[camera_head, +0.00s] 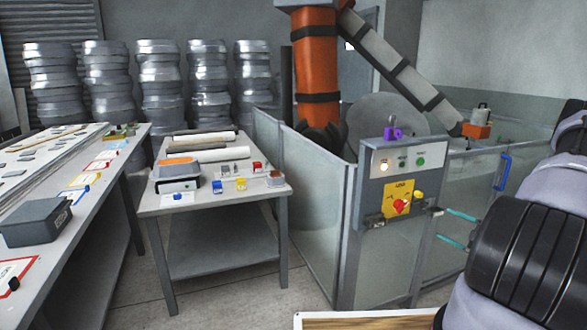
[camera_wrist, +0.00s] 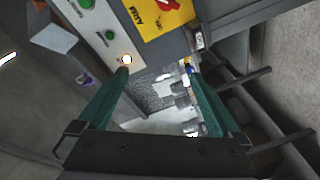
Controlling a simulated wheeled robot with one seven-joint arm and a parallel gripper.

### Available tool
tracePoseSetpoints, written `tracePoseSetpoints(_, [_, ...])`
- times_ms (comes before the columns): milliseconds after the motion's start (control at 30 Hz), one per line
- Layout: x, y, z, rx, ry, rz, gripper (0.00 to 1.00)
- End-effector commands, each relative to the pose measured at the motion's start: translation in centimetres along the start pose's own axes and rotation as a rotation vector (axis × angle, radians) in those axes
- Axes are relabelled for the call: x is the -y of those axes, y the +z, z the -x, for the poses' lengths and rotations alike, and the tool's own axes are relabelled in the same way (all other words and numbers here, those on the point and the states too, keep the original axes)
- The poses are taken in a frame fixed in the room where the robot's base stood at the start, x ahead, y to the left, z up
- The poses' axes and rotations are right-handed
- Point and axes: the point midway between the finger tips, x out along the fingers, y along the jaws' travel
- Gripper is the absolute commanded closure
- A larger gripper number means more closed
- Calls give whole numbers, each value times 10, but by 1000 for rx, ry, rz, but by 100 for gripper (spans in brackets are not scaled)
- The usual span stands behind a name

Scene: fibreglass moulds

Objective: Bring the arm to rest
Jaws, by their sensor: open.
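My gripper (camera_wrist: 158,85) is open in the wrist view, its two green fingers apart with nothing between them. Beyond the fingers is the control panel (camera_wrist: 92,22), with green buttons, a lit white lamp and a yellow plate with a red knob. The same control panel (camera_head: 380,178) stands upright in the middle right of the head view, with a purple piece (camera_head: 393,133) on top.
A low grey table (camera_head: 223,204) with small boxes and rolls stands left of the panel. A long workbench (camera_head: 88,195) runs along the left. Clear fence panels (camera_head: 312,215) enclose an orange machine (camera_head: 316,65). Floor shows between bench and table.

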Motion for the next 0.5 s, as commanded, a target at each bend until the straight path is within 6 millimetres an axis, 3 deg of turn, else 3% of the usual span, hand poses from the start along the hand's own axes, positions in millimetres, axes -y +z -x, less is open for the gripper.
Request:
tracePoseSetpoints(267, [-50,-72,-35,-186,-152,356,0])
tracePoseSetpoints(500, [-95,-185,-62,-485,-317,903,0])
